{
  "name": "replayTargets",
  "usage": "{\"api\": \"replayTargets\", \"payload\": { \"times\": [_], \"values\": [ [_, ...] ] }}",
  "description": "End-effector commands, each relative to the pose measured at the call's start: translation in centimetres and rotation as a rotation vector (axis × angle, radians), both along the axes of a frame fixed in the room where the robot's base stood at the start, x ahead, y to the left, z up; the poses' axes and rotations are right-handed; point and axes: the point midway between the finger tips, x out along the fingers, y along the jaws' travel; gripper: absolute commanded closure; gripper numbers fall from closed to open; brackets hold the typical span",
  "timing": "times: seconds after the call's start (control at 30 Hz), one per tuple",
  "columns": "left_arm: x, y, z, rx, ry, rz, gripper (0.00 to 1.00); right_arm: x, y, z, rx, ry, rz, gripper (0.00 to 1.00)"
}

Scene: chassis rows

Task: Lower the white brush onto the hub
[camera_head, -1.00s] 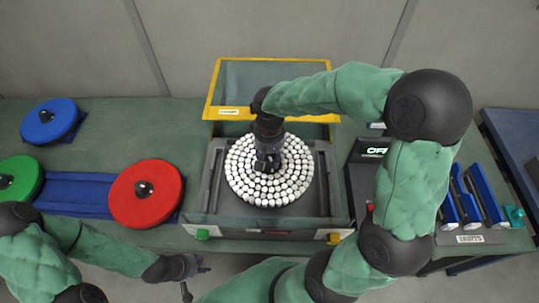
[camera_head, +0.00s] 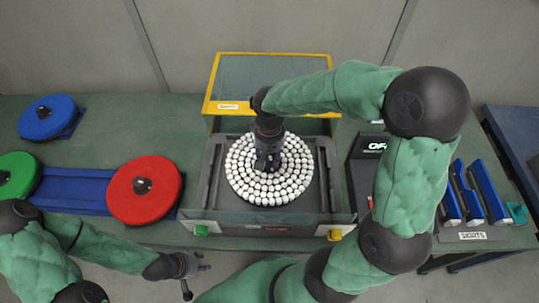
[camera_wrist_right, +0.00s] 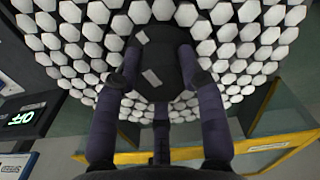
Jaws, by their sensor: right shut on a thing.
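The white brush (camera_head: 242,171) is a round disc covered with white tufts, in the middle of the head view, over the open bay of the machine. My right gripper (camera_head: 266,162) reaches down onto its centre from above. In the right wrist view the fingers (camera_wrist_right: 160,85) are closed around a dark central knob (camera_wrist_right: 158,55), with white tufts (camera_wrist_right: 60,40) all around. The hub is hidden beneath the brush, and I cannot tell whether the brush touches it. My left gripper (camera_head: 190,268) is empty near the table's front edge at lower left, its fingers apart.
Red (camera_head: 145,203), green (camera_head: 15,176) and blue (camera_head: 47,117) discs lie on the left. The machine's yellow-framed lid (camera_head: 268,78) stands open behind the bay.

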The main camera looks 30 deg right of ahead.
Motion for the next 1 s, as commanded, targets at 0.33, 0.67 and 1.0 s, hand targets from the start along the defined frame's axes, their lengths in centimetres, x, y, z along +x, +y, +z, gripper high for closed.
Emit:
{"api": "replayTargets", "payload": {
  "times": [0.33,0.67,1.0],
  "values": [
    [0.0,0.0,0.0,0.000,0.000,0.000,0.60,0.2,0.0,0.2,0.000,-0.005,-0.001,1.00],
    [0.0,0.0,-0.4,0.000,0.000,0.000,0.60,0.2,-0.1,-0.3,0.000,-0.005,-0.001,1.00],
    [0.0,0.0,-0.8,0.000,0.000,0.000,0.60,0.2,-0.1,-1.0,0.000,-0.005,-0.001,1.00]
  ]
}}
